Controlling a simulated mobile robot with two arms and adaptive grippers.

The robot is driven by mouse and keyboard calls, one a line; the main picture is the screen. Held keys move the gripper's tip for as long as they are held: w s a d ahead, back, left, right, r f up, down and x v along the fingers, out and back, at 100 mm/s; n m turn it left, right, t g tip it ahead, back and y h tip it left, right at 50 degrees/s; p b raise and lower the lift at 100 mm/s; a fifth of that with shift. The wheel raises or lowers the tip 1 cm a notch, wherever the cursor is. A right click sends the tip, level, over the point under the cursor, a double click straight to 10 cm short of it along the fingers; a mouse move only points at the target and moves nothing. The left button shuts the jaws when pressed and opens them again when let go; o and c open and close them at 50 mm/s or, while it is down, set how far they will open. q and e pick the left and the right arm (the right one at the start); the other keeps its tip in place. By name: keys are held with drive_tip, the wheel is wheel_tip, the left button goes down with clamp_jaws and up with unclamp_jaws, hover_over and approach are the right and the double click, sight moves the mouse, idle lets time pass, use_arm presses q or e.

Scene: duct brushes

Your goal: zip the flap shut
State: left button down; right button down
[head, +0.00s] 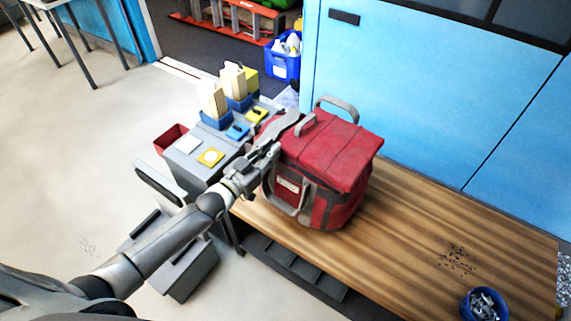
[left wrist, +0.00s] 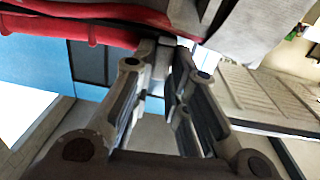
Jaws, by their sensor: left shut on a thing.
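A red bag (head: 325,165) with grey straps stands upright on the wooden bench. Its red top flap (head: 330,140) lies over the top, with a grey handle (head: 338,106) at the back. My left gripper (head: 272,150) is at the bag's left side, near the flap's edge. In the left wrist view my left gripper (left wrist: 160,62) is shut on a small grey piece, which looks like the zip pull (left wrist: 157,52), just below the red edge of the bag (left wrist: 70,28). The fingers hide most of the pull, and I cannot see how far the zip runs. My right gripper is not in view.
A grey table (head: 188,168) with blue trays and yellow and white cards stands left of the bag. The wooden bench (head: 400,240) is largely clear to the right, up to a blue bowl (head: 484,305) of small parts. A blue wall (head: 420,90) rises behind.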

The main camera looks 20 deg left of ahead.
use_arm(q)
drive_tip(key=shift+w+a, duration=0.15)
drive_tip(key=shift+a, duration=0.3)
drive_tip(key=shift+a+r, duration=0.1)
drive_tip(key=c, duration=1.4)
unclamp_jaws()
drive_tip(key=v, duration=1.2)
